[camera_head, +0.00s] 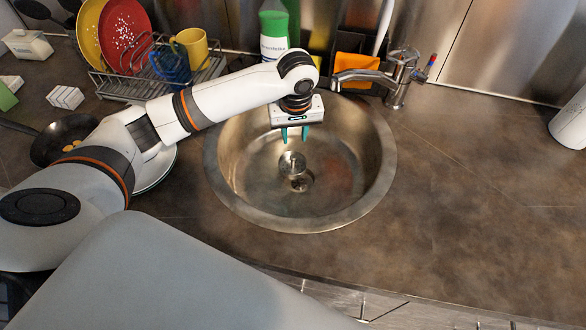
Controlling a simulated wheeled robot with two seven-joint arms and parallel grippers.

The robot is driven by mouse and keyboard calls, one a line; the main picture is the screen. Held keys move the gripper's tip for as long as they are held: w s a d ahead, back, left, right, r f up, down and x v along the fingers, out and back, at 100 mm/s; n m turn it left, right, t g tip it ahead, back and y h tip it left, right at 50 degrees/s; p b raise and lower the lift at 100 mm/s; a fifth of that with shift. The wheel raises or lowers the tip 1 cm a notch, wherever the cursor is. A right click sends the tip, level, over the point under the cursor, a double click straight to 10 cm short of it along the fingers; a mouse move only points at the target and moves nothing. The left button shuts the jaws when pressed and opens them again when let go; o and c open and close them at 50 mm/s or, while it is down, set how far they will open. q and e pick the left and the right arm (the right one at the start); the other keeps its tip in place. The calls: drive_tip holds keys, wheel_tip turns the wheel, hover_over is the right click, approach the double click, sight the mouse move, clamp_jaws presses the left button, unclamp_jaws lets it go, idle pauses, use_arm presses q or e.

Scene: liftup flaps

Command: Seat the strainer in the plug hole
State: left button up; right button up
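A round metal sink (226,185) is set into the counter. The strainer (292,163), a small shiny metal piece, shows near the middle of the bowl. Just below it in the picture is the dark plug hole (302,184), partly covered by the strainer; I cannot tell whether the strainer rests on the bowl floor or is tilted against the hole's edge. My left gripper (294,135), with teal fingertips, points down over the bowl. Its fingers are apart with nothing between them, and the strainer shows below the tips. My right gripper is not in view.
A tap (400,75) stands at the sink's back right. Behind the sink are a green-and-white bottle (274,35) and an orange sponge (352,68). A dish rack (140,88) with plates and mugs and a dark pan (62,138) are left. The right counter is mostly clear.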

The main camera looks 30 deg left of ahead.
use_arm(q)
hover_over(293, 156)
drive_tip(key=s, duration=0.1)
drive_tip(key=f, duration=0.6)
drive_tip(key=shift+d, duration=0.4)
drive_tip(key=shift+w+a+f, duration=0.15)
drive_tip(key=shift+f, duration=0.8)
drive_tip(key=shift+w+a+f, duration=0.15)
drive_tip(key=shift+f, duration=0.75)
drive_tip(key=shift+w+a+f, duration=0.15)
drive_tip(key=shift+f, duration=0.8)
clamp_jaws()
